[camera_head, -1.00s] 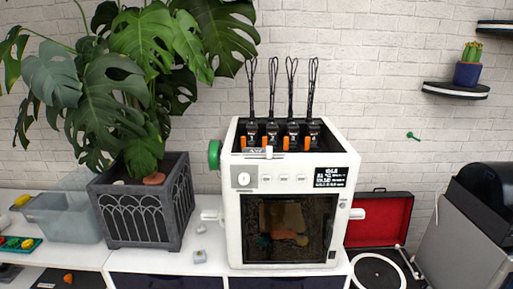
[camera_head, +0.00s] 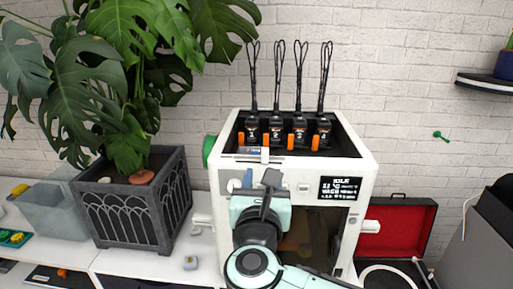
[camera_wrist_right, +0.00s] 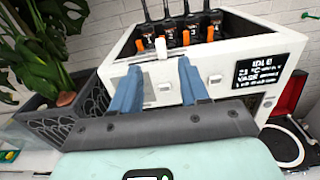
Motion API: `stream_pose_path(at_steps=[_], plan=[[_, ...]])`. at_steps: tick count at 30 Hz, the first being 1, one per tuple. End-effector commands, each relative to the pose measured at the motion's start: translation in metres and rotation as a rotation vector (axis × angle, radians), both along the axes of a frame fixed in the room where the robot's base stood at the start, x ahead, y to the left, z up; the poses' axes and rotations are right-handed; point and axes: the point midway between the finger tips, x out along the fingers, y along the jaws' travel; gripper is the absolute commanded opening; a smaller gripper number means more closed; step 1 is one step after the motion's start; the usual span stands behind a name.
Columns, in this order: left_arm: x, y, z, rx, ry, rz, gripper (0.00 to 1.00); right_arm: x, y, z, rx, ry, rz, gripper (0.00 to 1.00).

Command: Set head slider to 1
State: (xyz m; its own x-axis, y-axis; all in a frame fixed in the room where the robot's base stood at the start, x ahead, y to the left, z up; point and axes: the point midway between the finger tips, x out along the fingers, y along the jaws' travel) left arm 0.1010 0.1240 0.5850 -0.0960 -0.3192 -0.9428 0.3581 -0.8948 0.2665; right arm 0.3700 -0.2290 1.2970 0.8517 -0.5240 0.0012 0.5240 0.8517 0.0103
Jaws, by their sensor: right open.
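A white 3D printer (camera_head: 365,160) stands on the white cabinet. Several black heads (camera_head: 275,130) with orange tabs sit in its top; some show numbers. The white head slider (camera_head: 265,155) is on the top front edge, below the heads, roughly under the one marked 2. It also shows in the right wrist view (camera_wrist_right: 162,48). My right gripper (camera_head: 259,181) is in front of the printer's upper front, just below the slider. In the right wrist view its blue fingers (camera_wrist_right: 159,70) are apart and empty, with the slider beyond and between them. My left gripper is out of view.
A grey planter (camera_head: 125,210) with a large-leaved plant stands left of the printer. A green knob (camera_head: 208,150) sticks out on the printer's left side. A red-lined record player case (camera_head: 405,230) is at right. A display (camera_head: 340,188) is on the printer's front.

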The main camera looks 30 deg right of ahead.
Motion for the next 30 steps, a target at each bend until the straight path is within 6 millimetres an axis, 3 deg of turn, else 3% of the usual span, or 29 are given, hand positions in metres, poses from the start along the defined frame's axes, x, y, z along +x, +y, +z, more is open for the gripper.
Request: stream_pose_path(at_steps=[18, 30], plan=[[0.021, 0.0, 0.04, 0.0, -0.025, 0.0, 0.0, 0.098, -0.059, 0.001, -0.007, 0.006, 0.0, 0.45], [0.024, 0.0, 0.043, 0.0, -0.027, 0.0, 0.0, 0.11, -0.067, -0.002, -0.008, 0.006, 0.002, 0.45]])
